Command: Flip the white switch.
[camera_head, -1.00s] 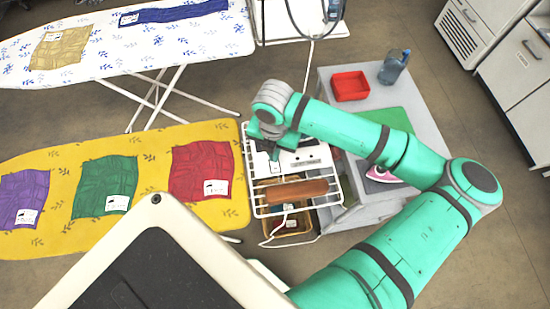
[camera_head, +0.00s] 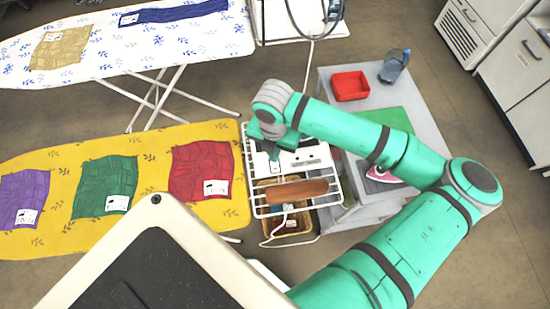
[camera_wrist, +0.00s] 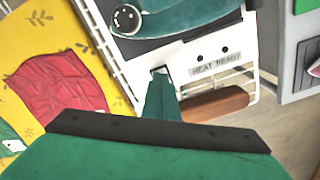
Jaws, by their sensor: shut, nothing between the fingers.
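A white control panel (camera_head: 312,158) with dark dots and a label sits on the white wire rack. In the wrist view the panel (camera_wrist: 220,50) shows the label "HEAT READY" (camera_wrist: 214,65). My gripper (camera_head: 274,153) is shut and empty, pointing down at the left part of the panel. In the wrist view its green fingers (camera_wrist: 161,80) end at a small pale piece on the panel, which may be the white switch (camera_wrist: 158,70). The fingers cover most of it. I cannot tell whether they touch it or which way it is set.
A brown padded piece (camera_head: 297,191) lies on the wire rack (camera_head: 255,211), below the panel. The yellow ironing board (camera_head: 60,170) with folded cloths is at left.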

